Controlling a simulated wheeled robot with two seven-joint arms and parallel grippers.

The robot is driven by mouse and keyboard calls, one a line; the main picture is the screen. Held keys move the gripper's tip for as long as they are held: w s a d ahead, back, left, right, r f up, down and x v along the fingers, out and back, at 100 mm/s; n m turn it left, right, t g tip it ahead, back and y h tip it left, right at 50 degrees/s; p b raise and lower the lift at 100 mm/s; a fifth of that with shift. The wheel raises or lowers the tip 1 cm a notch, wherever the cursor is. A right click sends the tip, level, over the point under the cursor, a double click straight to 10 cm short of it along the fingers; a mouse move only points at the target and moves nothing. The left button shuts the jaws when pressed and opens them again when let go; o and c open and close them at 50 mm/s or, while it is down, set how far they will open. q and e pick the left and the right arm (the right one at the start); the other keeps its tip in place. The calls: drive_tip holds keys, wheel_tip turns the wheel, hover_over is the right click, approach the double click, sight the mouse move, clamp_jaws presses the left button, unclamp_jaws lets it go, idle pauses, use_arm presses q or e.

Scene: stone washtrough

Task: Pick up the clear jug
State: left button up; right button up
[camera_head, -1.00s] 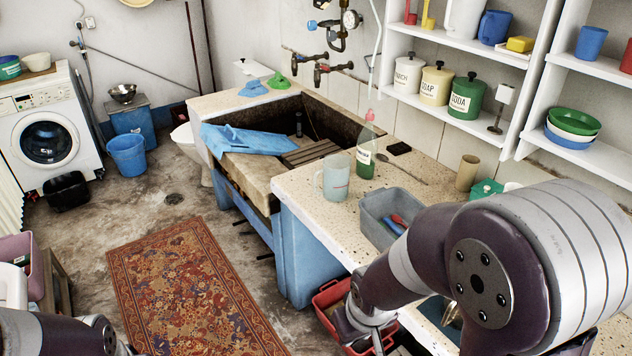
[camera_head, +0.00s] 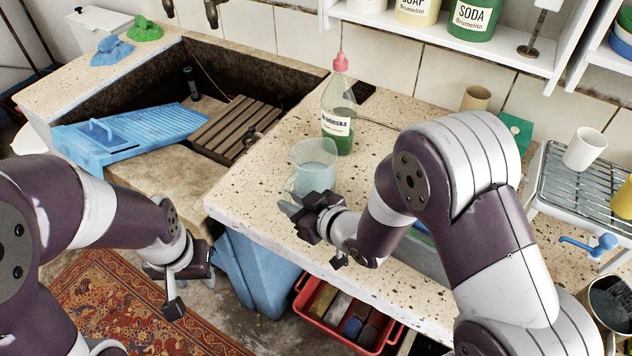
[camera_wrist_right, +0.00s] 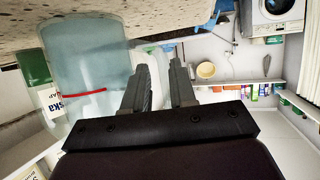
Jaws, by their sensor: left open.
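The clear jug (camera_head: 312,168) stands upright on the speckled stone counter, left of the green bottle, its handle on its left side. In the right wrist view, which is upside down, the jug (camera_wrist_right: 88,62) fills the left part. My right gripper (camera_head: 294,205) is at the jug's near left side, by the handle. In the wrist view its two fingers (camera_wrist_right: 158,76) are apart, and the pale handle shows in the gap between them; whether they touch it I cannot tell. My left gripper (camera_head: 178,290) is open and empty, low in front of the trough.
A green detergent bottle (camera_head: 338,112) with a pink cap stands close behind the jug. The trough (camera_head: 80,112) holds a blue washboard (camera_head: 125,130) and a wooden rack (camera_head: 232,125). A red crate (camera_head: 345,320) is below the counter. A drainer with a white mug (camera_head: 584,148) is right.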

drive_tip(key=x, duration=0.3)
drive_tip(key=shift+s, duration=0.1)
clamp_jaws()
drive_tip(key=shift+r, duration=0.15)
idle(1.0)
